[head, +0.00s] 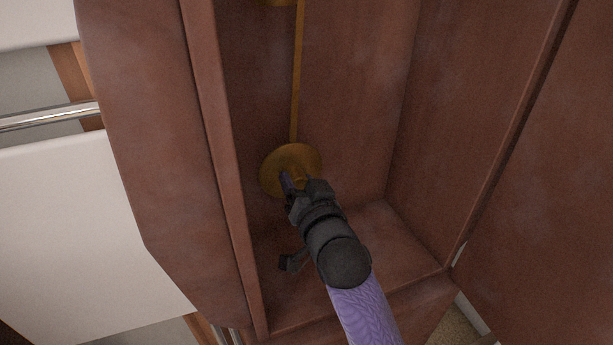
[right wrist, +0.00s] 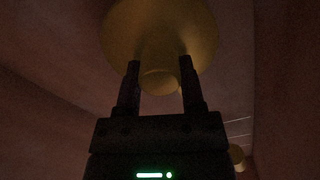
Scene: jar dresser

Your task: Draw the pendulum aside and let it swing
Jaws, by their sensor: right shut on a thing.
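The pendulum has a round brass bob (head: 272,170) on a thin brass rod (head: 297,80), hanging inside a tall reddish-brown wooden case. In the head view the rod leans only slightly from vertical. My right gripper (head: 293,182) reaches into the case in front of the bob and hides part of it. In the right wrist view the bob (right wrist: 160,25) fills the top, and a short round knob (right wrist: 160,82) on its face sits between the two fingers. My right gripper is shut on this knob. My left gripper is not in view.
The case's left wall (head: 215,150) stands close to my right gripper. The case floor (head: 395,240) is bare, and the right side of the case is free. An open door panel (head: 545,190) stands at the right. White drawers with a metal bar handle (head: 50,117) are at the left.

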